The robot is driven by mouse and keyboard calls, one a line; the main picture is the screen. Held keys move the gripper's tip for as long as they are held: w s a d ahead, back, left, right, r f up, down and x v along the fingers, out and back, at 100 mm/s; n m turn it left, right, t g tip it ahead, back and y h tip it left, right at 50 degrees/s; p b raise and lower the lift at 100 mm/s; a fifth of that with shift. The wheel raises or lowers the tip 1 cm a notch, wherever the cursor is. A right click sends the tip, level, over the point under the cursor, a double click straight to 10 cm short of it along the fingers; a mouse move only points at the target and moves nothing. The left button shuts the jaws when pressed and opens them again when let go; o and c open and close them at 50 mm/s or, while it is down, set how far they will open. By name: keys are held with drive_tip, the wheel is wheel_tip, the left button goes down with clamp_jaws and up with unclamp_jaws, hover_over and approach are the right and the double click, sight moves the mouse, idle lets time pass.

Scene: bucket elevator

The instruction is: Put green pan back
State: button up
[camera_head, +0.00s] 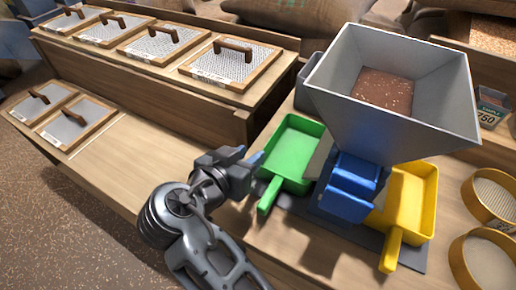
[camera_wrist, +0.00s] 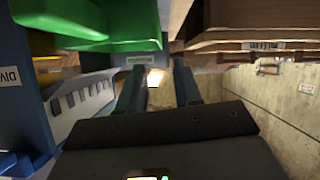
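The green pan (camera_head: 288,152) sits beside the blue lower part (camera_head: 345,190) of the grey hopper machine, at its left. Its handle (camera_head: 269,195) points toward the front. My gripper (camera_head: 257,160) is just left of the pan, near its side wall; I cannot tell whether they touch. In the wrist view the green pan (camera_wrist: 100,22) fills the upper left, beside my gripper (camera_wrist: 158,75). The two fingers stand apart with nothing between them, so the gripper is open and empty.
The grey hopper (camera_head: 435,105) holds brown grains and rises high over the bench. A yellow pan (camera_head: 412,195) sits at the machine's right, with round sieves (camera_head: 488,262) beyond it. Framed screens (camera_head: 230,65) line the shelf at the back left.

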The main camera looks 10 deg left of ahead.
drive_tip(key=shift+v, duration=1.85)
